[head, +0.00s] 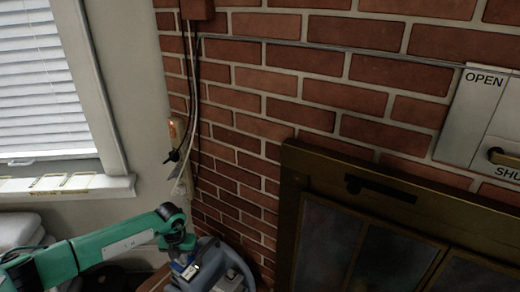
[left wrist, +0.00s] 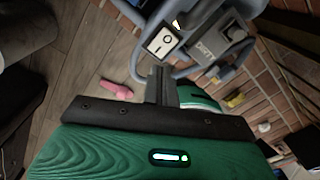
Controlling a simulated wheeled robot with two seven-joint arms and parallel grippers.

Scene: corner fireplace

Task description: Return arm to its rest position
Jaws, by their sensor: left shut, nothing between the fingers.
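My left arm, green, comes in from the lower left in the head view. It ends at my left gripper (head: 182,242), low in front of the brick corner. In the left wrist view my left gripper (left wrist: 160,84) shows dark fingers that are shut with nothing between them. A blue-grey appliance with a handle (head: 236,262) stands close beside the gripper. It also shows just beyond the fingertips in the left wrist view (left wrist: 210,28), with a white rocker switch. I cannot tell whether the fingers touch it. My right gripper is not in view.
A brick wall (head: 260,105) and a dark brass-framed fireplace (head: 365,215) stand to the right. A window with blinds (head: 40,85) is at the left. A pink object (left wrist: 116,90) lies on the wooden floor (left wrist: 85,65). Cables hang at the wall corner.

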